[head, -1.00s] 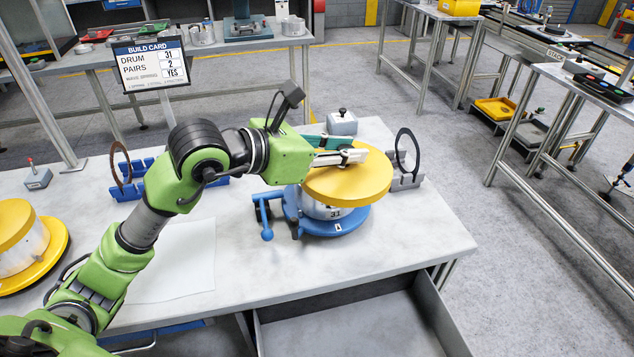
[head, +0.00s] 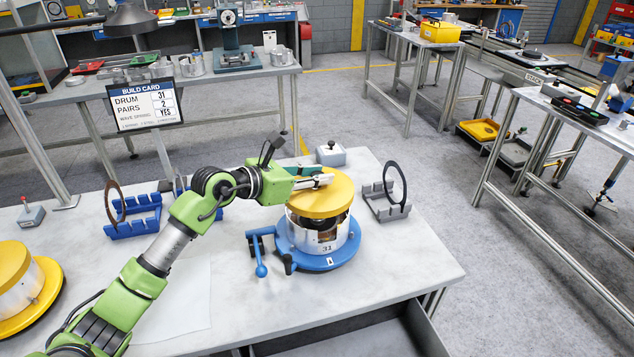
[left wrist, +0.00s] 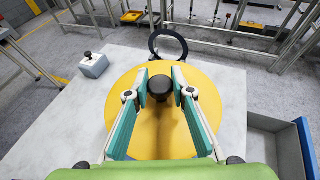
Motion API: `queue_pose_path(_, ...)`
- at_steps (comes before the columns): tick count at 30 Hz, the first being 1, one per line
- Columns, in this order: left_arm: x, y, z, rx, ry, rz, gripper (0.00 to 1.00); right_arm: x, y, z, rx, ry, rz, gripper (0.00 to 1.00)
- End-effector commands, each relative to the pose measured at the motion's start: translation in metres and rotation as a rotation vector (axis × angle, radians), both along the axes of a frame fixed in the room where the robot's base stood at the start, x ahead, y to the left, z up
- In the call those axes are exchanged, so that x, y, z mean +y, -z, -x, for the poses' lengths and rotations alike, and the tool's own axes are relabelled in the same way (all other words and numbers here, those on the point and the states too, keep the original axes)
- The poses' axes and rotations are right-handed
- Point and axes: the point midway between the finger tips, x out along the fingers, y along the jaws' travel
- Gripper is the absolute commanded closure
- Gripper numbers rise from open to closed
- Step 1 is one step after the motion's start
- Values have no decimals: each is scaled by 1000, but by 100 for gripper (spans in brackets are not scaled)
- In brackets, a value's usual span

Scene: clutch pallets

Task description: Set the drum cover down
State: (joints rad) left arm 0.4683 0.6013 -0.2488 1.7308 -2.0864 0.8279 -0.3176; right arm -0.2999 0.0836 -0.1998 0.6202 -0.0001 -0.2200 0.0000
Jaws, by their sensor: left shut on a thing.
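The yellow round drum cover (head: 322,201) is over the silver drum (head: 312,240) marked 31. Dark parts show between the cover and the drum's front rim, so the cover appears slightly above it. The drum sits on a blue round base (head: 325,263) with a handle at its left. My left gripper (head: 326,181) is shut on the cover's dark knob. In the left wrist view, the knob (left wrist: 160,87) is between my fingertips, with the yellow cover (left wrist: 155,125) below, hiding the drum. My right gripper is not in view.
A black ring stands in a grey rack (head: 388,205) close to the drum's right. A blue rack (head: 133,226) with a ring and a grey button box (head: 331,156) stand behind. Another yellow-topped drum (head: 15,275) is at left. The front right table top is clear.

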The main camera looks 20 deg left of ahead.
Motion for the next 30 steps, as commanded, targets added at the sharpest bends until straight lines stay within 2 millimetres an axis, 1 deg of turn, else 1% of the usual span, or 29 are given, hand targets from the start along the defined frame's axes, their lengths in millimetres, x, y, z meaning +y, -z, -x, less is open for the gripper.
queue_pose_path(3, 2, 7, -7, 0, -2, 2, 100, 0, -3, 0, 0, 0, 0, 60)
queue_pose_path(6, 2, 21, -6, 4, -1, 4, 100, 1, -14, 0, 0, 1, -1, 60)
queue_pose_path(10, 2, 35, -6, 0, -1, 2, 100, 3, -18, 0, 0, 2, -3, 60)
queue_pose_path(18, 2, 38, -6, -2, 0, 0, 100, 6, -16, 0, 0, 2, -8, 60)
queue_pose_path(30, 2, 50, -6, -2, -1, 0, 100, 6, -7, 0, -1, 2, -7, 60)
